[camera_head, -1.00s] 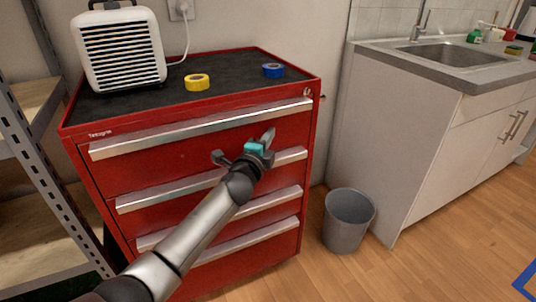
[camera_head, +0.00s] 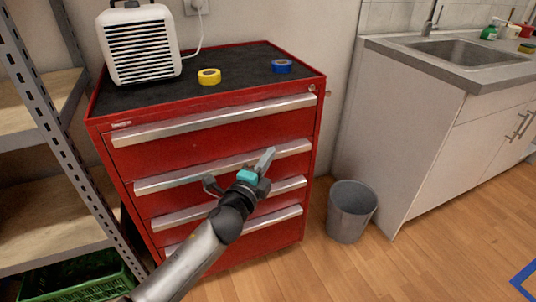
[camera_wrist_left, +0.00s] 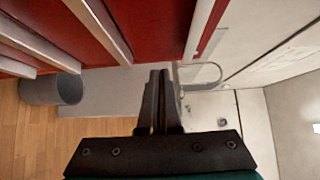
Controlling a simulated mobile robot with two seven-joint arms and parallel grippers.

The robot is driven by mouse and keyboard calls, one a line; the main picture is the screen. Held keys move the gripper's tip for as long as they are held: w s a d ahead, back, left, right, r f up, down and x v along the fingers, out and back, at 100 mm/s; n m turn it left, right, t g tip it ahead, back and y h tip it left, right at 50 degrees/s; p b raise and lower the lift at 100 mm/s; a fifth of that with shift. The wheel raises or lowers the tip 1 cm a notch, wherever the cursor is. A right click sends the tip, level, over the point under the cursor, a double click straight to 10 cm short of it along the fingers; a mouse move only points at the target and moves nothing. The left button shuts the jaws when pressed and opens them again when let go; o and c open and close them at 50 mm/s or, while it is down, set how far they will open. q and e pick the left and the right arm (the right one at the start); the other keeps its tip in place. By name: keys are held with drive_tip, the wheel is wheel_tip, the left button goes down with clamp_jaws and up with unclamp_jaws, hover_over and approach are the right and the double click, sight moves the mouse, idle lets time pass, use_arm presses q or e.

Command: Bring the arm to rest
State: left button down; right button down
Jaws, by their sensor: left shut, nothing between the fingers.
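My left arm comes in from the lower left in the head view. My left gripper (camera_head: 266,160) is in front of the red drawer cabinet (camera_head: 180,152), at about the height of its middle drawers, and its fingers point up and to the right. In the left wrist view the two dark fingers of the left gripper (camera_wrist_left: 160,82) are together, with nothing between them. All the cabinet drawers look shut. My right gripper is not in view.
On the cabinet top stand a white heater (camera_head: 140,45), a yellow tape roll (camera_head: 209,76) and a blue tape roll (camera_head: 282,66). A grey bin (camera_head: 351,212) stands at right, before the sink counter (camera_head: 400,140). A metal shelf (camera_head: 50,150) with a green crate (camera_head: 85,283) is at left.

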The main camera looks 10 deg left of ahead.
use_arm(q)
drive_tip(key=shift+s, duration=0.2)
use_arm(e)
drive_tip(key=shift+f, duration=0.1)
